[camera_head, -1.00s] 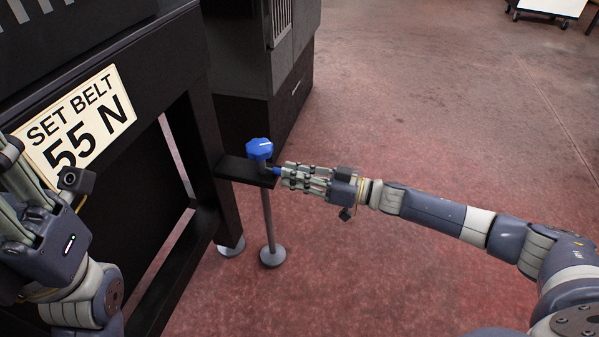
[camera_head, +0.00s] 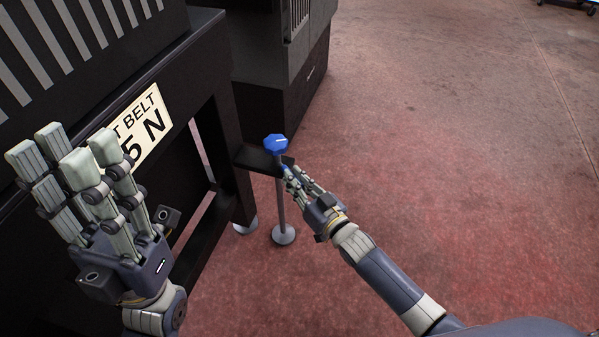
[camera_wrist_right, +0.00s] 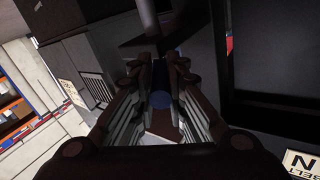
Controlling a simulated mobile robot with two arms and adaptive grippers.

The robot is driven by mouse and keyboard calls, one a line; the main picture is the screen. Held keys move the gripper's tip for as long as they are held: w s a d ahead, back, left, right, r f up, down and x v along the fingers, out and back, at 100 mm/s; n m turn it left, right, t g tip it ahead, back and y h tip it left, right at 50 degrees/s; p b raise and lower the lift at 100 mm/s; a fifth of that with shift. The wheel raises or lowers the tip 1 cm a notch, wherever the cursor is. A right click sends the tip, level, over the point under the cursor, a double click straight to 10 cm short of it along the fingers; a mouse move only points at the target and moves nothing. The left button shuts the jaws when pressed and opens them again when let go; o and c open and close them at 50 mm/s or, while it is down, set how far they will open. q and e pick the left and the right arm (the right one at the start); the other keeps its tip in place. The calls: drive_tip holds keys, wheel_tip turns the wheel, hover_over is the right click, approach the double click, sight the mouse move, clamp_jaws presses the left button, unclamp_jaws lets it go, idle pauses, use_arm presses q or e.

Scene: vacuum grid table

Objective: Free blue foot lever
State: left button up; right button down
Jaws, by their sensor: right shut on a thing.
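The blue foot lever (camera_head: 285,169) shows as a small blue piece beside the post, below a blue star-shaped knob (camera_head: 276,144). My right gripper (camera_head: 290,178) is shut on the lever, and its fingers hide most of it. In the right wrist view, a dark blue rounded end of the lever (camera_wrist_right: 160,98) sits between the two rows of fingers. The knob tops a thin metal post (camera_head: 281,212) through a black bracket, with a round foot (camera_head: 284,235) on the floor. My left gripper (camera_head: 72,155) is open and empty, raised before the machine.
The black machine frame (camera_head: 230,165) fills the left, with a partly hidden cream belt sign (camera_head: 148,125). The black bracket (camera_head: 255,158) juts out beside the post. A dark cabinet (camera_head: 290,80) stands behind. The red floor (camera_head: 450,140) at the right is clear.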

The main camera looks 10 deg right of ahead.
drive_tip(key=shift+s+a+f+m+t+h, duration=0.25)
drive_tip(key=shift+f+m+t+h, duration=0.05)
drive_tip(key=shift+m+h, duration=0.1)
idle(0.3)
drive_tip(key=c, duration=1.6)
unclamp_jaws()
drive_tip(key=shift+o, duration=0.2)
drive_tip(key=shift+r, duration=0.15)
drive_tip(key=v, duration=1.2)
drive_tip(key=shift+c, duration=0.2)
